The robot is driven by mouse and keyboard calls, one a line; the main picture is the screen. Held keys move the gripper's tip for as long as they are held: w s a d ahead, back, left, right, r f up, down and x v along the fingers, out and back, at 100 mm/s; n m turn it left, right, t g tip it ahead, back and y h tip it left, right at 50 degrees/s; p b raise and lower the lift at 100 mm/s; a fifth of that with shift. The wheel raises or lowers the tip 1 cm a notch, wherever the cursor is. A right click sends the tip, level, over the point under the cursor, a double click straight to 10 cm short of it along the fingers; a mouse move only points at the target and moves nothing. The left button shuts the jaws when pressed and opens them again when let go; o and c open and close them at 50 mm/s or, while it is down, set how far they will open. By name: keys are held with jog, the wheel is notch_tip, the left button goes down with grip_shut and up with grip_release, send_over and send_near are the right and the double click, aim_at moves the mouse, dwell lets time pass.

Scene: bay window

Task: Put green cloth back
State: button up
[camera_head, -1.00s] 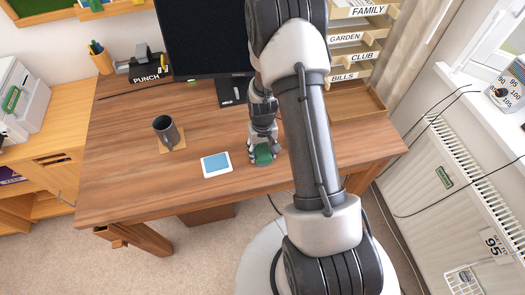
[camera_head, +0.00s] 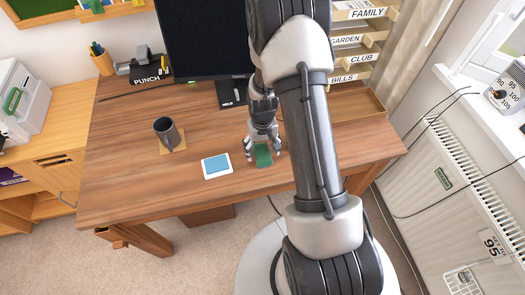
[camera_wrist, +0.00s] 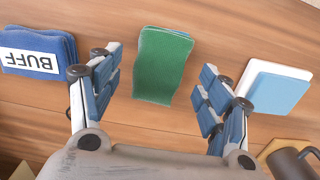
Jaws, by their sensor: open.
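The green cloth (camera_head: 263,157) lies folded on the wooden desk near its front edge, right of the blue-and-white pad. In the wrist view the green cloth (camera_wrist: 163,65) lies between and beyond my spread fingers, with wood showing on both sides. My gripper (camera_head: 264,152) is open and empty just above it, pointing down. In the wrist view my gripper (camera_wrist: 163,82) has its two fingers well apart, neither seen touching the cloth. A blue cloth marked BUFF (camera_wrist: 38,52) lies to the left in the wrist view; my arm hides it in the head view.
The blue-and-white pad (camera_head: 216,166) lies left of the gripper. A dark mug (camera_head: 167,132) stands on a coaster behind it. A monitor (camera_head: 205,38) and a labelled letter rack (camera_head: 352,42) stand at the back. The desk's left front (camera_head: 120,195) is clear.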

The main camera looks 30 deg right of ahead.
notch_tip(320, 180, up, 10)
jog(key=p, duration=0.3)
notch_tip(320, 180, up, 10)
jog(key=t, duration=0.1)
send_over(263, 153)
jog(key=a, duration=0.3)
jog(key=s+a+r+n+t, duration=0.1)
jog(key=s+a+r, duration=0.25)
jog(key=r, duration=0.45)
jog(key=s+a+r+n+t, duration=0.1)
jog(key=s+a+r, duration=0.2)
jog(key=s+r, duration=0.2)
jog(key=s+a+r+n+t, duration=0.1)
jog(key=s+a+r, duration=0.2)
jog(key=s, duration=0.8)
notch_tip(263, 153, up, 2)
jog(key=shift+r+t, duration=0.25)
jog(key=shift+t, duration=0.05)
jog(key=shift+w, duration=0.1)
